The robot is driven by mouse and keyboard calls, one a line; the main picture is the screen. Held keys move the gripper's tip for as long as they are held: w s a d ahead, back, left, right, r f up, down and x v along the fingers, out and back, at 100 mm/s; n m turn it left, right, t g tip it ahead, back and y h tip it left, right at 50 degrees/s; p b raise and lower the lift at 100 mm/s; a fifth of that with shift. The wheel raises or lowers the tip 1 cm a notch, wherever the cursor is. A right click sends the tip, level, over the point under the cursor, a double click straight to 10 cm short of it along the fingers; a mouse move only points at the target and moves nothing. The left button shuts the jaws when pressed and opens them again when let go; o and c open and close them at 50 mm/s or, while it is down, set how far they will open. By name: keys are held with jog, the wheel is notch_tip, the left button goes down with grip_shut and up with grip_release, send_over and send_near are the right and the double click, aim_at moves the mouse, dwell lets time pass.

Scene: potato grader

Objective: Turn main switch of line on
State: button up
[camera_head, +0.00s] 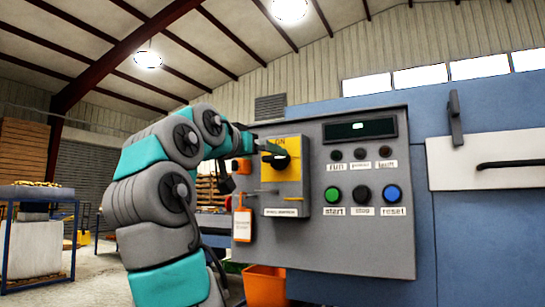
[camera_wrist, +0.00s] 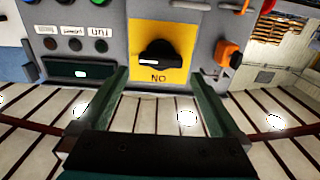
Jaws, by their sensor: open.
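The main switch is a black rotary knob (camera_head: 282,161) on a yellow plate (camera_head: 294,146) at the left of the grey control panel. In the wrist view, which looks upside down, the knob (camera_wrist: 160,53) lies roughly crosswise, with a white mark at its left end. The ON lettering is beside it on the yellow plate (camera_wrist: 178,28). My gripper (camera_wrist: 161,76) is open, its two green fingers spread to either side of the knob's line. It shows no grip on the knob. In the head view my gripper (camera_head: 268,148) is at the plate, partly overlapping the knob.
The panel (camera_head: 360,238) also carries green start (camera_head: 333,194), black stop (camera_head: 362,194) and blue reset (camera_head: 392,193) buttons, with small lamps and a display (camera_head: 360,129) above. An orange padlock (camera_wrist: 228,52) and a hanging tag (camera_head: 242,223) are beside the switch. An orange bin (camera_head: 265,286) stands below.

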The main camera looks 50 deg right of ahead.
aim_at(274, 157)
jog(key=p+x, duration=0.1)
jog(key=x, duration=0.5)
jog(key=shift+f, duration=0.1)
jog(key=shift+a, duration=0.1)
jog(key=c, duration=1.1)
